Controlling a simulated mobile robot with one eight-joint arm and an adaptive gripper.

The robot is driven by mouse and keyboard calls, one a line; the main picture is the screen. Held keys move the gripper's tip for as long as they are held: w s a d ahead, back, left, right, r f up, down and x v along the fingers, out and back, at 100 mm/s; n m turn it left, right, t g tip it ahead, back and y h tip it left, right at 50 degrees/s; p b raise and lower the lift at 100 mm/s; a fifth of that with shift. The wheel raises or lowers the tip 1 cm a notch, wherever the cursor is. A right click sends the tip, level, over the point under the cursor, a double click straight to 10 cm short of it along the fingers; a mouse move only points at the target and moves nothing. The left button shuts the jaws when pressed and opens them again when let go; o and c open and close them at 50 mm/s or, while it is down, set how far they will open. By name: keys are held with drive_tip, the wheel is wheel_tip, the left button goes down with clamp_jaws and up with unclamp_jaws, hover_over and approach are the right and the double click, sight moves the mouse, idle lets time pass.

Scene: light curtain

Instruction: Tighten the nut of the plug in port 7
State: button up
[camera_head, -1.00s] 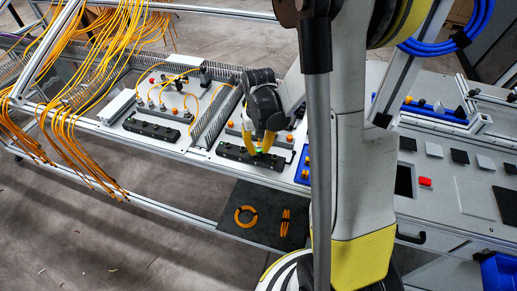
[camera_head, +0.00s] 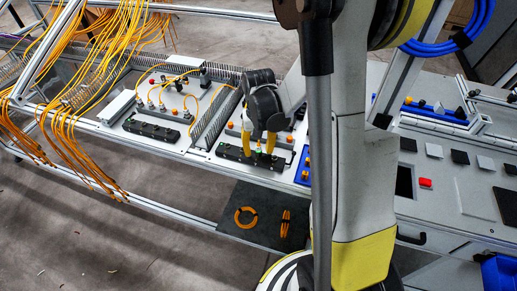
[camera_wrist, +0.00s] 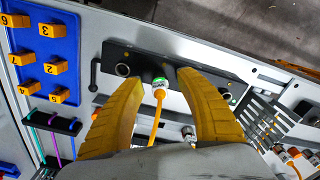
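A plug with a white and green nut (camera_wrist: 160,83) and an orange cable (camera_wrist: 155,125) stands at the black port block (camera_wrist: 195,71) in the wrist view. In the head view its green part (camera_head: 258,147) shows above the right half of the block (camera_head: 232,153). My gripper (camera_wrist: 160,79) has two yellow fingers, spread to either side of the plug with a gap on each side. The gripper (camera_head: 258,153) is open and low over the block in the head view. The port numbers are too small to read.
A blue board (camera_wrist: 45,45) with numbered orange pieces lies left in the wrist view. A second black block (camera_head: 152,131) and plugged orange cables stand left of mine in the head view. A grey spring-like duct (camera_head: 214,120) runs between the panels. Hanging orange cables (camera_head: 95,75) fill the upper left.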

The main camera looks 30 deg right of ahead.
drive_tip(key=shift+r, duration=0.15)
wheel_tip(320, 180, up, 12)
drive_tip(key=shift+f, duration=0.1)
idle(0.3)
idle(0.3)
drive_tip(key=s+a+r+n+t, duration=0.2)
drive_tip(key=s+a+r+t, duration=0.1)
drive_tip(key=s+a, duration=0.2)
drive_tip(key=s+a+r+n+t, duration=0.3)
drive_tip(key=s+a, duration=0.3)
drive_tip(key=a, duration=0.2)
drive_tip(key=shift+a+r+t, duration=0.3)
drive_tip(key=shift+r+t, duration=0.15)
drive_tip(key=shift+t, duration=0.15)
